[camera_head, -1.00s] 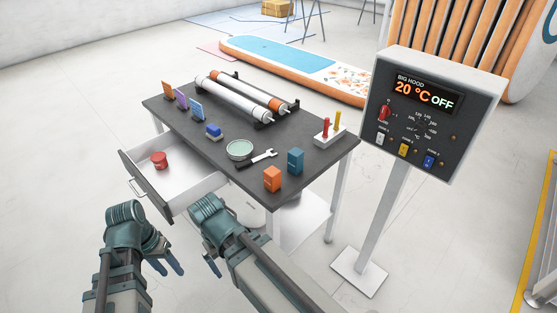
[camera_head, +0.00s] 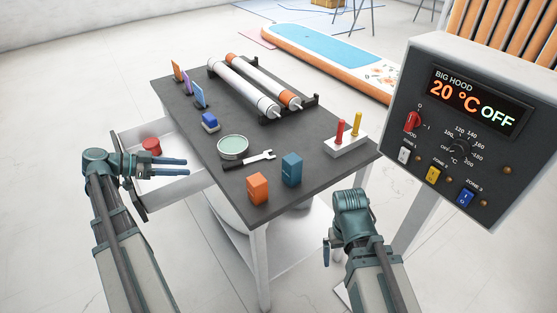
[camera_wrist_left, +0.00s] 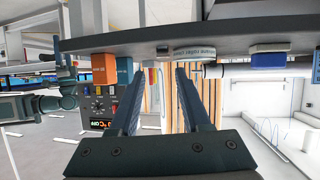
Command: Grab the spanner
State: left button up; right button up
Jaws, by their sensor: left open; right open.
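The spanner (camera_head: 258,160) lies on the dark tabletop, its silver open end to the right and its dark handle to the left. It lies beside a round pale-green tin (camera_head: 233,147) and behind an orange box (camera_head: 258,188). My left gripper (camera_head: 186,167) is open and empty, over the open drawer and left of the spanner. Its two fingers (camera_wrist_left: 160,72) point ahead in the left wrist view, which looks upside down; I cannot clearly make out the spanner there. My right gripper (camera_head: 327,250) is at the table's front right, pointing down; its fingers are partly hidden.
A teal box (camera_head: 292,170) stands right of the orange box. A holder with red and yellow handles (camera_head: 346,146) is at the table's right. Rollers (camera_head: 245,88) lie at the back. The open drawer (camera_head: 175,185) holds a red can (camera_head: 151,146). A control panel (camera_head: 462,130) stands right.

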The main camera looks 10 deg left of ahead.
pick_arm(q)
jog(key=b, duration=0.3)
send_near(228, 165)
jog(key=w+d+f, duration=0.1)
jog(key=f, duration=0.1)
jog(key=shift+w+d+r, duration=0.1)
jog(key=shift+w+d, duration=0.3)
jog(key=shift+w, duration=0.1)
pick_arm(e)
jog(key=f, duration=0.1)
jog(key=d+f, duration=0.1)
jog(key=f, duration=0.1)
jog(key=shift+w+f, duration=0.2)
jog(key=shift+f, duration=0.05)
pick_arm(q)
jog(key=b+x, duration=0.2)
jog(key=x, duration=0.3)
jog(key=shift+d+r, duration=0.15)
jog(key=shift+d, duration=0.1)
jog(key=shift+r, duration=0.1)
grip_shut()
pick_arm(e)
jog(key=shift+f, duration=0.75)
